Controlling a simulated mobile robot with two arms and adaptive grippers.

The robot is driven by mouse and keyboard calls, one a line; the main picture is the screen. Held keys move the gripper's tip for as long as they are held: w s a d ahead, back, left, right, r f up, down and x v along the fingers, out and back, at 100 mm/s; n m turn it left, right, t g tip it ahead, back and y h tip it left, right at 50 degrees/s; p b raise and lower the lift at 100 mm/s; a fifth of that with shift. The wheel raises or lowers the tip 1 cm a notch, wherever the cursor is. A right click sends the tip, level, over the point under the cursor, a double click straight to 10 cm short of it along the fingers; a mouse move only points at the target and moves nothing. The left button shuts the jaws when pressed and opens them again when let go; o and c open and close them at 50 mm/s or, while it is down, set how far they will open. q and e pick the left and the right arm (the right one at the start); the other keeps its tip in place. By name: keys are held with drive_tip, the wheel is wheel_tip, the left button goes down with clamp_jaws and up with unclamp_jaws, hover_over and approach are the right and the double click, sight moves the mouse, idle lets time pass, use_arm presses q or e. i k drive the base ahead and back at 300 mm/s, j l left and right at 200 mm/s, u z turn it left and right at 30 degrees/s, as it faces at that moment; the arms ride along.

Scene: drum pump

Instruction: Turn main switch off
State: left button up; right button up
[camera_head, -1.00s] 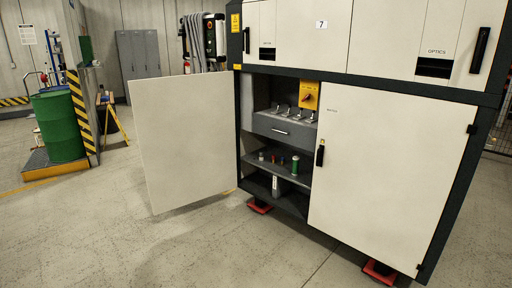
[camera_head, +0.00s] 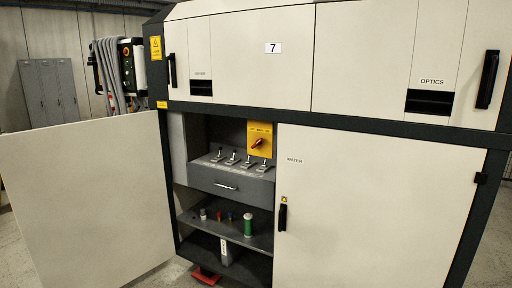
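The main switch is a red rotary handle (camera_head: 257,143) on a yellow box (camera_head: 261,130) inside the open lower compartment of the large machine cabinet. The handle looks tilted, pointing up to the right; its set position is too small to read. Neither of my grippers is in the head view.
The left lower door (camera_head: 88,203) stands swung open; the right lower door (camera_head: 375,205) is shut. Several toggle levers (camera_head: 238,161) stand on a ledge above a drawer (camera_head: 232,184). Small items, including a green cylinder (camera_head: 248,224), sit on the shelf below. A control panel (camera_head: 131,62) hangs at left.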

sight(258, 142)
drive_tip(key=i+j+z, duration=0.15)
drive_tip(key=i+j, duration=0.3)
drive_tip(key=i+j+z, duration=0.2)
drive_tip(key=i+j, duration=0.2)
drive_tip(key=j, duration=0.2)
